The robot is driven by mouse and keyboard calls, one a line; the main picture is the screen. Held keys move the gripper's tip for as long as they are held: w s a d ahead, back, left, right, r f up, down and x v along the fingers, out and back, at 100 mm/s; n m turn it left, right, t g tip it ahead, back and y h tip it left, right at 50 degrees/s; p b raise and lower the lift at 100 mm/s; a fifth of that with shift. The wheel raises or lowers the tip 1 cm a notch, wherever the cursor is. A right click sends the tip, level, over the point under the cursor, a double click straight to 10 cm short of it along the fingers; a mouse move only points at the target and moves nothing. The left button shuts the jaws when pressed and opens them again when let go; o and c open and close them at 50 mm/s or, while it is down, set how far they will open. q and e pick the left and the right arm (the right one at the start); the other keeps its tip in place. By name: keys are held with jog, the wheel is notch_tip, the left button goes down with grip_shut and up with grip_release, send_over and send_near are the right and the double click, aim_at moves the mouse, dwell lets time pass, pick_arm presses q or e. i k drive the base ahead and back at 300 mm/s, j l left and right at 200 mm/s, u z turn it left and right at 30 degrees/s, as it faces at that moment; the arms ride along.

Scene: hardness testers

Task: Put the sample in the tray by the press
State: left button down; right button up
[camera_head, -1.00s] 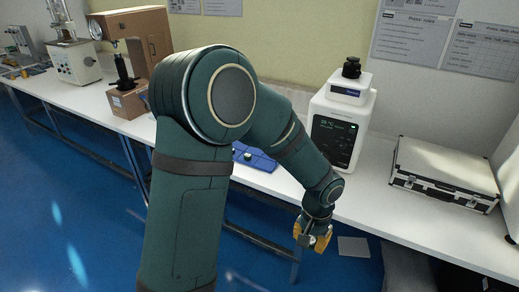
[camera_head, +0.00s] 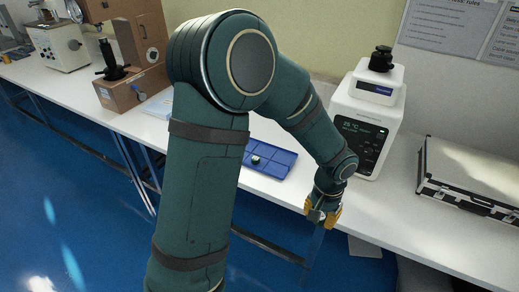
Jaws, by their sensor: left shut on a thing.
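My left gripper (camera_head: 323,212) hangs at the front edge of the white bench, fingers pointing down. It is shut on a small greyish piece (camera_head: 315,215), probably the sample, mostly hidden by the yellow-orange fingers. A blue compartmented tray (camera_head: 282,164) lies on the bench to the left of and behind the gripper. A small round dark-and-light piece (camera_head: 256,160) sits in it. My left arm hides part of the tray. The white machine with a dark screen (camera_head: 368,115), probably the press, stands behind the gripper, right of the tray. My right gripper is not in view.
A black-and-silver case (camera_head: 470,180) lies on the bench at right. Cardboard boxes (camera_head: 132,88) with a black stand and a cream machine (camera_head: 60,45) stand at far left. The bench (camera_head: 395,205) is clear between the gripper and the case.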

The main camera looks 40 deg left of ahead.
aim_at(265, 151)
jog(key=i+j, duration=0.15)
jog(key=j, duration=0.2)
jog(key=i+j, duration=0.15)
jog(key=j, duration=0.2)
jog(key=i+j, duration=0.2)
jog(key=j, duration=0.15)
jog(key=i+j, duration=0.15)
jog(key=j, duration=0.2)
